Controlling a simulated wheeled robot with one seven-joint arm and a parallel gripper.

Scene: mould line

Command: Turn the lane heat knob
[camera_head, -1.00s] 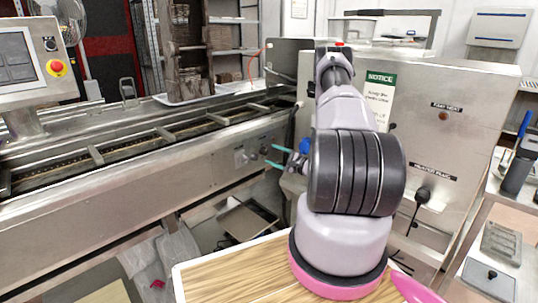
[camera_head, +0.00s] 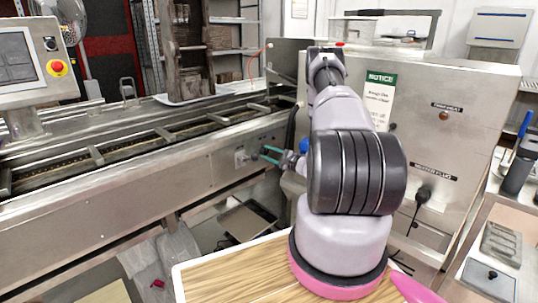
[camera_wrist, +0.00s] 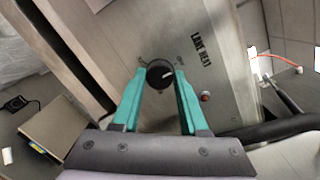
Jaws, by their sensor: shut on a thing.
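The lane heat knob (camera_wrist: 160,73) is a round black dial with a pale pointer mark. It sits on the steel side panel of the conveyor, beside the "LANE HEAT" label. My gripper (camera_wrist: 160,82) has teal fingers, one on each side of the knob, shut on it in the wrist view. The pointer is turned toward the label side, near one of the small printed marks. In the head view my gripper (camera_head: 265,154) reaches left to the conveyor's side panel, and its fingers mostly hide the knob there.
A red indicator (camera_wrist: 205,97) sits on the panel near the label. The conveyor (camera_head: 110,185) runs along the left. A steel cabinet (camera_head: 455,130) with a notice stands behind my arm. A wooden board (camera_head: 225,275) lies in front. A control box (camera_head: 35,65) stands at far left.

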